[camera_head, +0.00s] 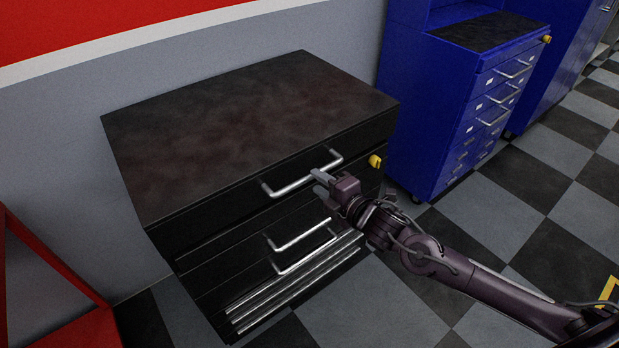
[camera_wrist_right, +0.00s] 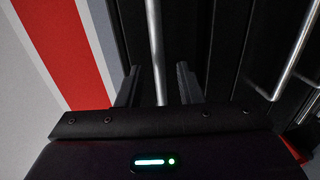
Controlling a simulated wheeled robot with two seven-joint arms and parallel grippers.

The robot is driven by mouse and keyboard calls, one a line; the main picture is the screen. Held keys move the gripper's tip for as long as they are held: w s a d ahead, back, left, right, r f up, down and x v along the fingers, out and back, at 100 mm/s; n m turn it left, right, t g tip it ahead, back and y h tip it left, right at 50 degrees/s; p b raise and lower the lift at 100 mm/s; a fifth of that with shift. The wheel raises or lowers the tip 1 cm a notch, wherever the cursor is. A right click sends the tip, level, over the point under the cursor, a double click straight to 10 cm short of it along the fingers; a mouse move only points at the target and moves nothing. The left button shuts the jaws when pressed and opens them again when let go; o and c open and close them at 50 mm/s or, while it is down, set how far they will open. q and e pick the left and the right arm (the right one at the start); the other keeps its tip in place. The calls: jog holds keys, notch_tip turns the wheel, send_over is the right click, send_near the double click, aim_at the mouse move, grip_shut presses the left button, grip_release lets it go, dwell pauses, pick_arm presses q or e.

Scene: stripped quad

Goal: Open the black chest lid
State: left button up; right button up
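The black chest (camera_head: 250,130) stands against the grey wall with its lid down and flat. A silver bar handle (camera_head: 305,178) runs along the upper front of the chest, just below the top. My right gripper (camera_head: 318,184) is in front of this handle, near its middle. In the right wrist view the gripper (camera_wrist_right: 158,84) is open, and the handle bar (camera_wrist_right: 155,45) runs between its two fingers with a gap on each side. I cannot tell whether either finger touches it. My left gripper is not in view.
Lower drawer handles (camera_head: 298,236) stick out below the gripper. A yellow knob (camera_head: 375,161) sits on the chest's right front. A blue cabinet (camera_head: 445,110) stands to the right, and a red frame (camera_head: 70,325) at the lower left. Checkered floor in front is clear.

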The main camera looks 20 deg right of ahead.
aim_at(310, 177)
jog(key=shift+x, duration=2.2)
jog(key=shift+s+r, duration=0.1)
jog(key=shift+c, duration=0.4)
grip_shut()
